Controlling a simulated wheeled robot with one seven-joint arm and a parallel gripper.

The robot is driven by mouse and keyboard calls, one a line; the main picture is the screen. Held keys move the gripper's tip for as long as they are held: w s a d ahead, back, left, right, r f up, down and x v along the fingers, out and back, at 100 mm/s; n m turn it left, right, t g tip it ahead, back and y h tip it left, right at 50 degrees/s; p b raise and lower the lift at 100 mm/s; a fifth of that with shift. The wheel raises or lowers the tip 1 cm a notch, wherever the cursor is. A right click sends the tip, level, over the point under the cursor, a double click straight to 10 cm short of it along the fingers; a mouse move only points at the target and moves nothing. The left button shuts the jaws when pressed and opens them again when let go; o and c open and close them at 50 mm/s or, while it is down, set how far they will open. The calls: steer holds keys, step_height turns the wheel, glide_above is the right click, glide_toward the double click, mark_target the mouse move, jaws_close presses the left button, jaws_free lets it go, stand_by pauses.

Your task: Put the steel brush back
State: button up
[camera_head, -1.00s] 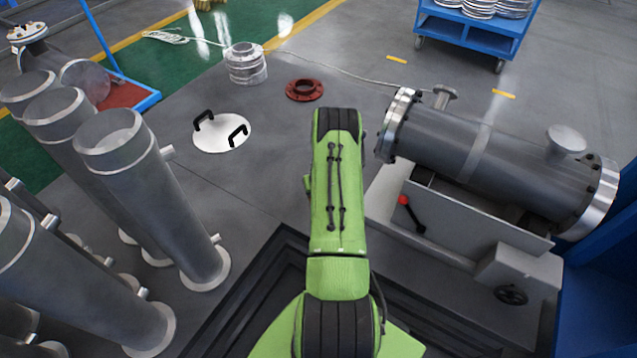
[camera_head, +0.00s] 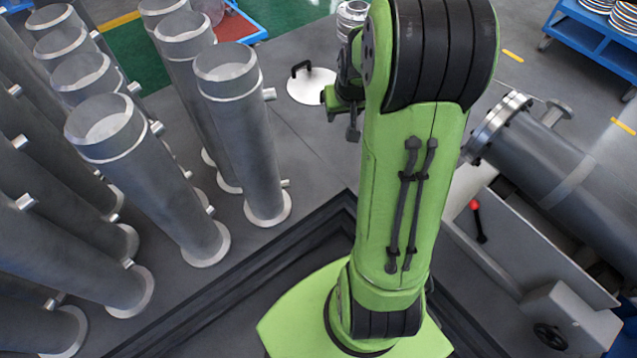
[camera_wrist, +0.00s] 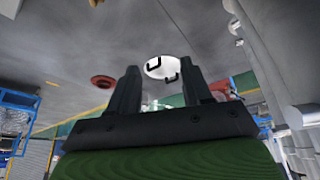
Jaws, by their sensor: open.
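I cannot make out a steel brush in either view. In the wrist view my gripper (camera_wrist: 158,72) has its two dark fingers spread apart, with nothing between the tips. In the head view my raised arm fills the middle and hides part of the floor behind it. The grey flanged shell (camera_head: 556,165) lies on its stand at the right in the head view, cut off by the frame edge.
Several upright grey pipes (camera_head: 240,130) crowd the left. A white disc with black handles (camera_head: 312,86) lies on the floor beyond; it also shows in the wrist view (camera_wrist: 160,68). A blue cart (camera_head: 590,35) stands at the back right. A red flange (camera_wrist: 103,81) lies on the floor.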

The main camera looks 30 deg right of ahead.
steer(key=s+a+r+n, duration=0.2)
steer(key=s+a+r, duration=0.4)
steer(key=a+r, duration=0.4)
steer(key=s+a+n+y, duration=0.1)
steer(key=s+a, duration=0.3)
steer(key=s, duration=0.3)
steer(key=s+a+r+n+t+y, duration=0.1)
steer(key=s+a, duration=0.4)
steer(key=s, duration=0.1)
steer(key=shift+s+a+r, duration=0.3)
steer(key=shift+s, duration=0.1)
steer(key=shift+r, duration=0.1)
